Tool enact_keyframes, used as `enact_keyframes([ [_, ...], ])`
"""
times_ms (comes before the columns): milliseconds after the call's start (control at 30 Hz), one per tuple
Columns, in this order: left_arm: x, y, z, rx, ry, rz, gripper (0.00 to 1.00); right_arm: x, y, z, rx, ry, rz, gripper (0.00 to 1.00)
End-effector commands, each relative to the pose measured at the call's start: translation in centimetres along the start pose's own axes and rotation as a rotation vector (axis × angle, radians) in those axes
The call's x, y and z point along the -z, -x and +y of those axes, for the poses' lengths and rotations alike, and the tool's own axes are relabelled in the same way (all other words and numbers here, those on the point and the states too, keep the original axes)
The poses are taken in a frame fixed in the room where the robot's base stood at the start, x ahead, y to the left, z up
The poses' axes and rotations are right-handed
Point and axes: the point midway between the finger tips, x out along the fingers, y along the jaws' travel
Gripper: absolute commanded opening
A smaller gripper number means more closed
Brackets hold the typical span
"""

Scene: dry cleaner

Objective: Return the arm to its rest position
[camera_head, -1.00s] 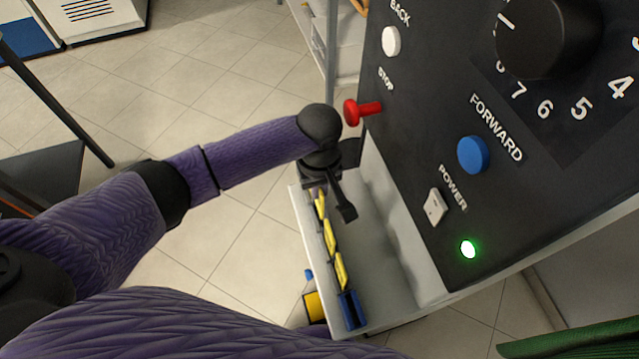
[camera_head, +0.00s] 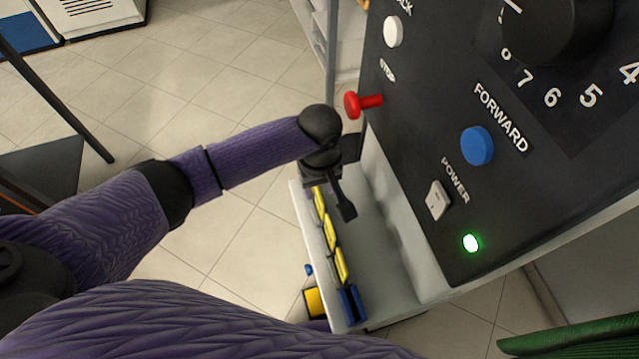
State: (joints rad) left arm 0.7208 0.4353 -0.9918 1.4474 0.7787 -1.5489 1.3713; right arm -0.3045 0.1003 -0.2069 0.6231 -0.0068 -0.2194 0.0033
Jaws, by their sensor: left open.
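My left arm, in a purple sleeve, comes in from the left in the head view. It ends in a black wrist and my left gripper (camera_head: 345,208), which is over the light grey ledge below the control panel (camera_head: 415,130). The gripper is open and I see nothing held in it. One dark finger shows clearly; the rest is partly hidden by the wrist. The red stop button (camera_head: 362,104) is just up and right of the wrist, apart from it. My right gripper is not in view.
The panel has a white button (camera_head: 393,32), a blue forward button (camera_head: 477,146), a power switch (camera_head: 438,200), a lit green lamp (camera_head: 471,243) and a black dial (camera_head: 545,30).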

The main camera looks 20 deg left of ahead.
Motion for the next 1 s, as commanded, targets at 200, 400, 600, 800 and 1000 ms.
enact_keyframes([
  [200,0.1,5.3,0.1,-0.004,0.000,0.003,0.48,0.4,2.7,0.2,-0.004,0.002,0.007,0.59],
  [400,0.0,9.2,0.0,-0.002,0.001,0.001,0.48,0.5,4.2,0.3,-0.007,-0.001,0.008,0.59],
  [600,0.0,9.9,0.0,0.000,-0.001,-0.001,0.48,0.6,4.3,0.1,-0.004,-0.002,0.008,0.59],
  [800,-5.1,7.4,0.5,-0.127,-0.252,-0.030,0.48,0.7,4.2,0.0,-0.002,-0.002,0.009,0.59],
  [1000,-10.2,6.2,-2.1,-0.295,-0.540,0.074,0.48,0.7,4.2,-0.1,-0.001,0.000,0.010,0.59],
])
